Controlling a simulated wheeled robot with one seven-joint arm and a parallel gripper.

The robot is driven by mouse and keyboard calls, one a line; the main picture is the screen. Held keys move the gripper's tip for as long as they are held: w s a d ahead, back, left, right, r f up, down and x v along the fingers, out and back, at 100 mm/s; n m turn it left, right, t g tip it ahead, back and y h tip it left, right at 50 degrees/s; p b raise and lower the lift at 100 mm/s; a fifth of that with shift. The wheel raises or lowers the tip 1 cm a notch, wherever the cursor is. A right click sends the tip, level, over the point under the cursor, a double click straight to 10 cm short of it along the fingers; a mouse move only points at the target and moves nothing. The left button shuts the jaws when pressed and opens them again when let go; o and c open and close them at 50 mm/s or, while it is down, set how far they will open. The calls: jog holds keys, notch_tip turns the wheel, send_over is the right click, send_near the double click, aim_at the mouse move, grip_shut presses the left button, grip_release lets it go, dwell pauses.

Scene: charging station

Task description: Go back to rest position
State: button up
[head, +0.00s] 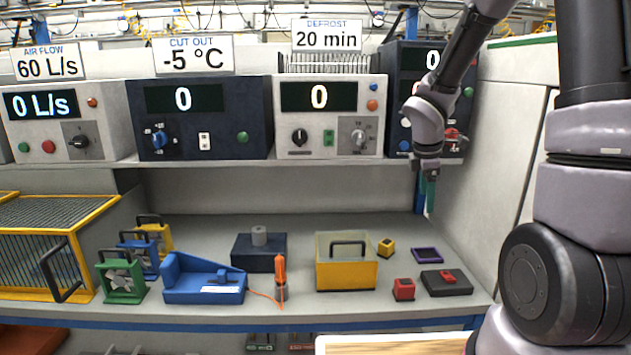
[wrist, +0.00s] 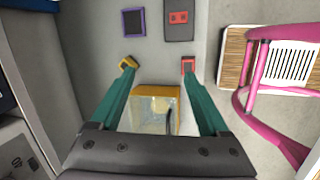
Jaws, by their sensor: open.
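My gripper (head: 427,195) hangs pointing down over the right part of the bench, in front of the rightmost dark instrument. In the wrist view my gripper (wrist: 167,98) shows two green fingers spread wide apart with nothing held between them. Below it in that view lie the yellow box with a clear upper part (wrist: 158,92), a small yellow block (wrist: 128,63) and a small red block (wrist: 188,66). In the head view the yellow box (head: 346,276) stands left of my gripper, the yellow block (head: 386,246) lies below it and the red block (head: 403,289) sits further forward.
A purple frame (head: 427,255) and a black plate with a red part (head: 446,282) lie at the bench's right. A blue device (head: 203,279), an orange screwdriver (head: 281,277), small fans and a yellow cage (head: 75,292) stand left. A shelf of instruments (head: 330,118) runs behind. A pink chair (wrist: 262,70) shows right in the wrist view.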

jog(key=s+a+r+m+t+y, duration=0.1)
jog(key=s+r+m+t+y, duration=0.1)
jog(key=s+r+m, duration=0.7)
jog(key=s+a+r+m+t+y, duration=0.2)
jog(key=s+r+m, duration=0.7)
jog(key=r+m, duration=0.2)
notch_tip(320, 180, up, 2)
jog(key=shift+s+a+m+t, duration=0.25)
jog(key=shift+s+m+t, duration=0.05)
jog(key=shift+s+m, duration=0.1)
dwell(0.3)
